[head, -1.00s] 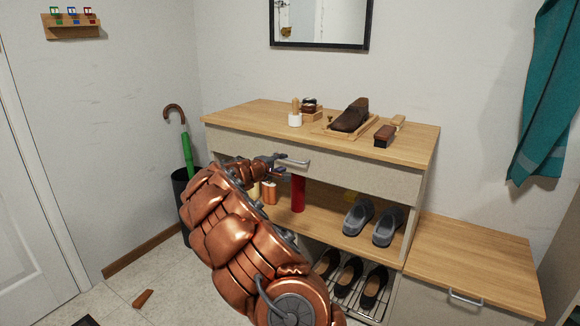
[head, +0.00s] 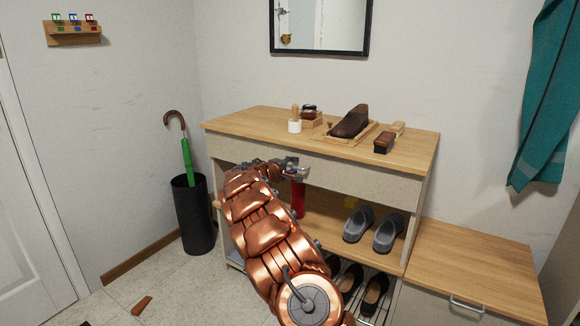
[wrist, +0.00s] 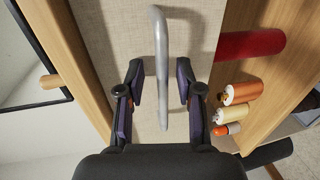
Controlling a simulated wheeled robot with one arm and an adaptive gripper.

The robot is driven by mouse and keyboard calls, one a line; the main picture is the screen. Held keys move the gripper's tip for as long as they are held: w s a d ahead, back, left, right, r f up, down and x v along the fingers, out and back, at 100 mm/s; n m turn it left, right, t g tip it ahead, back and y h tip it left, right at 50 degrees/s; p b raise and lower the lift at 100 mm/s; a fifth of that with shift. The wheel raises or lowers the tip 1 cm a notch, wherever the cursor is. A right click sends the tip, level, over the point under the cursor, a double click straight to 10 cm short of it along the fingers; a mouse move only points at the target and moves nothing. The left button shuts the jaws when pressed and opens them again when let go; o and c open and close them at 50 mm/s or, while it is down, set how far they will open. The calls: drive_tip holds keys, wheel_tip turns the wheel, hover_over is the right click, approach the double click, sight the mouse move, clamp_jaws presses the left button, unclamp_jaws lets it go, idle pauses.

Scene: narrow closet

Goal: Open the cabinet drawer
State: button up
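The cabinet (head: 290,143) has a wooden top and a pale drawer front (head: 365,180) that looks closed. The drawer's grey bar handle (wrist: 160,60) lies between my two fingers in the wrist view. My gripper (wrist: 163,85) is open, with one finger on each side of the bar and visible gaps to it. In the head view my gripper (head: 290,170) is at the drawer front, and it and my copper arm hide most of the handle.
Brushes and a brown shoe (head: 350,122) stand on the cabinet top. A red cylinder (head: 298,200) and grey shoes (head: 358,224) are on the shelf below. A low cabinet (head: 480,262) adjoins at right. An umbrella stand (head: 192,215) is at left.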

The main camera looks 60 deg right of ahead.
drive_tip(key=shift+c, duration=0.2)
clamp_jaws()
drive_tip(key=shift+r, duration=0.1)
idle(0.5)
